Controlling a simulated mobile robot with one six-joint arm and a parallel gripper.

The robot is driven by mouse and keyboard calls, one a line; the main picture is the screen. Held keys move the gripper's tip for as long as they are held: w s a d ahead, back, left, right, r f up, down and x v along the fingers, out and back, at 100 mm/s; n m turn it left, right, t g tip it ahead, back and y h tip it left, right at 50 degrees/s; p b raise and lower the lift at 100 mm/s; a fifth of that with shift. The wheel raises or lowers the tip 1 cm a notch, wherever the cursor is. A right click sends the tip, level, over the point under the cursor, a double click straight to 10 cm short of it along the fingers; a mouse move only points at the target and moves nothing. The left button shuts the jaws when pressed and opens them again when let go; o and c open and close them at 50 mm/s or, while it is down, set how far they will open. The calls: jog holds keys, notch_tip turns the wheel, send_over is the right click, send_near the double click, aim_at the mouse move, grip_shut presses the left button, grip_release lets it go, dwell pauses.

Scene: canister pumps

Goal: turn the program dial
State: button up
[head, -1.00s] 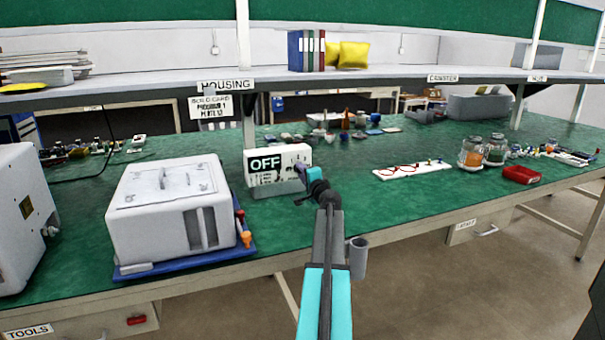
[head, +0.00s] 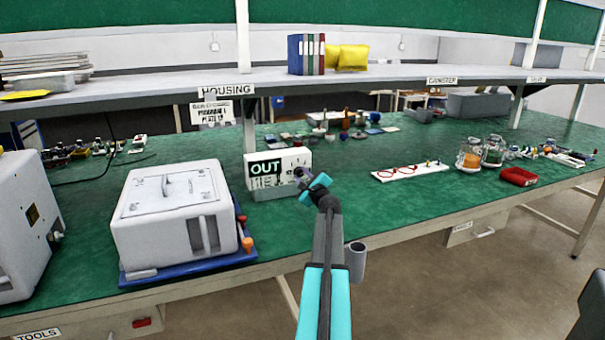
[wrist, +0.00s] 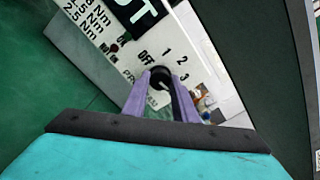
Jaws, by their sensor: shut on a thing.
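The program dial (wrist: 160,80) is a small dark round knob on a white panel (wrist: 205,60). Marks OFF, 1, 2 and 3 are printed around it. My gripper (wrist: 161,90) has its purple fingers closed on the dial's two sides. A white line shows on the dial between the fingers, but I cannot tell which mark it points to. In the head view, the panel's dark display (head: 265,169) reads OUT. My gripper (head: 301,178) is at the panel's right end there and hides the dial.
A white housing (head: 172,212) on a blue tray stands left of the panel. A shelf (head: 380,78) runs above the bench.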

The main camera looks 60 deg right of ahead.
jog(key=shift+s+d+m+p, duration=0.15)
jog(key=shift+m+p, duration=0.25)
jog(key=shift+m, duration=0.5)
jog(key=o, duration=1)
jog(key=shift+o, duration=0.2)
jog(key=shift+a, duration=0.2)
jog(key=v, duration=1.3)
jog(key=shift+s+a+b, duration=0.25)
jog(key=shift+b, duration=0.05)
